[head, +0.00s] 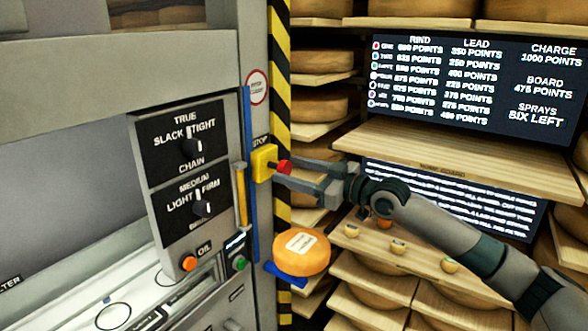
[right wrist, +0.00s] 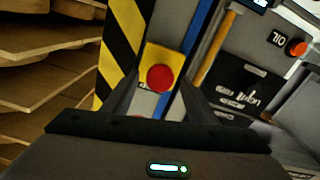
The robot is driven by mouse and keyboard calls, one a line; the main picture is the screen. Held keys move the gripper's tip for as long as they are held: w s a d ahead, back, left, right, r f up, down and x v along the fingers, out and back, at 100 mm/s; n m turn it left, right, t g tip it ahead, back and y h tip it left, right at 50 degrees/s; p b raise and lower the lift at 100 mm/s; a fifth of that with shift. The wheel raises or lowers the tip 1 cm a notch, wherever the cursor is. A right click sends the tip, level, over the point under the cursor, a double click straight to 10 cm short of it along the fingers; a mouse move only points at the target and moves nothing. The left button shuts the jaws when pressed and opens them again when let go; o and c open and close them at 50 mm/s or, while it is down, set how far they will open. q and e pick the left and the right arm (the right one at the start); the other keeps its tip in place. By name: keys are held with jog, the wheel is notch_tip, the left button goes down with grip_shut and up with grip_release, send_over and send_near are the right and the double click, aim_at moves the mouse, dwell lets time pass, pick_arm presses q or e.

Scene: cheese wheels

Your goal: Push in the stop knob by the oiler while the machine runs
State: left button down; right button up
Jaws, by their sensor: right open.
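The red stop knob (head: 283,166) stands out from a yellow box (head: 264,162) under a STOP label on the machine's front post. In the right wrist view the red knob (right wrist: 160,78) faces the camera, centred between the fingers. My right gripper (head: 302,172) is open, its two fingers reaching left toward the knob, one above and one below its line. From these views I cannot tell whether a finger touches the knob. An orange button (head: 189,263) beside the word OIL sits lower on the machine panel. My left gripper is not in view.
A yellow-and-black striped post (head: 280,90) stands right beside the stop box. An orange cheese wheel (head: 301,252) sits on a blue support below. Wooden shelves with cheese wheels and dark score boards (head: 480,85) fill the right. Two dials (head: 192,146) are on the left panel.

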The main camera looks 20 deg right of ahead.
grip_shut()
jog(key=shift+x, duration=0.8)
jog(key=shift+c, duration=1.8)
grip_release()
jog(key=shift+r, duration=0.1)
jog(key=o, duration=0.4)
jog(key=shift+c, duration=0.2)
jog(key=shift+w+a, duration=0.1)
